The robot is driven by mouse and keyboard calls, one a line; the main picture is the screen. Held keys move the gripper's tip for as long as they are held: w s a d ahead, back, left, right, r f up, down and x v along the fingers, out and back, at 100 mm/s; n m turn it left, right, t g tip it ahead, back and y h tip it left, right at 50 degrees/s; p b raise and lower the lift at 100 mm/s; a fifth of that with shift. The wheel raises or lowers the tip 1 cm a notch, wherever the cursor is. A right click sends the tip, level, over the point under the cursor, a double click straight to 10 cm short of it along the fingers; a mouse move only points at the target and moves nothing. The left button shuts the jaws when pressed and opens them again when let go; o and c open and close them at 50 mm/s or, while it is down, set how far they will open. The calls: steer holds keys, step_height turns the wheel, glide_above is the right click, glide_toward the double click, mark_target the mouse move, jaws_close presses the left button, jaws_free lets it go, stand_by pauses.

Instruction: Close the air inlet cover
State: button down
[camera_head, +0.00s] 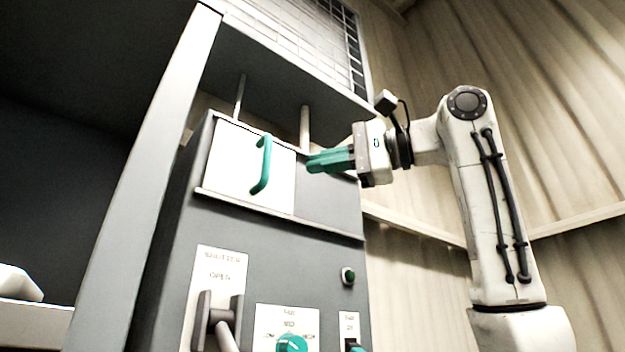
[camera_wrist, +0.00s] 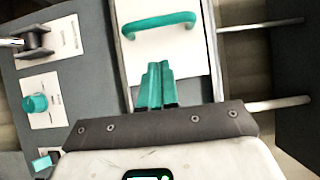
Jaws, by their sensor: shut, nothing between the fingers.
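In the wrist view the fingers (camera_wrist: 158,66) are together and empty in front of the white cover (camera_wrist: 165,48). The handle (camera_wrist: 158,24) lies beyond the fingertips, with a visible gap.
Two thin rods (camera_head: 304,128) rise behind the cabinet top. A grey post (camera_head: 140,180) stands at the left.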

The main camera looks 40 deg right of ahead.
steer(key=b+v, duration=0.2)
steer(key=v, duration=0.6)
steer(key=shift+f, duration=0.1)
